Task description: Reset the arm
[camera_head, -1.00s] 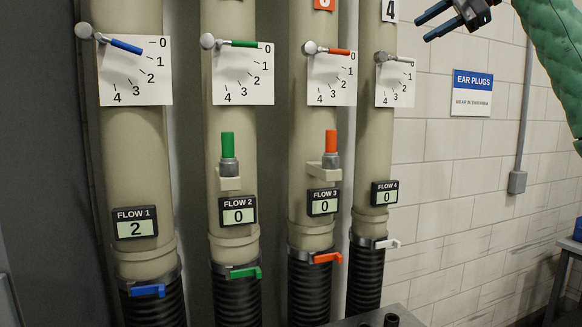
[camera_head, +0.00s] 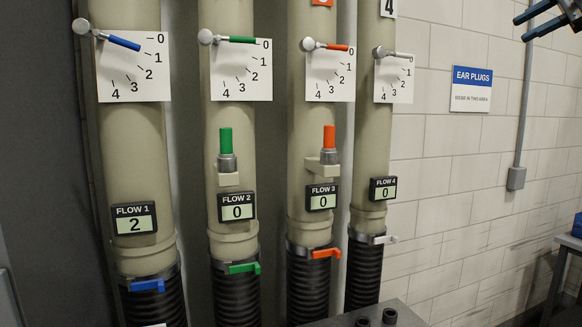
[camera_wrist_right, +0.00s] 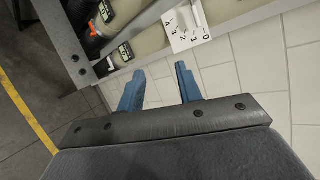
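My right gripper (camera_head: 545,20) is at the top right corner in the head view, in front of the white wall and right of the pipes. In the right wrist view its two blue fingers (camera_wrist_right: 158,88) stand apart with nothing between them. The rest of the right arm is out of the head view. My left gripper does not show. The blue lever (camera_head: 125,43) on the first pipe is tilted below the 0 mark, and its display (camera_head: 134,218) reads 2. The other levers point near 0, and their displays read 0.
Four beige pipes stand at the left, with black ribbed hoses (camera_head: 236,300) below. A green plug (camera_head: 226,142) and an orange plug (camera_head: 329,137) sit in holders. An ear plugs sign (camera_head: 471,89) and a grey conduit (camera_head: 521,120) are on the wall.

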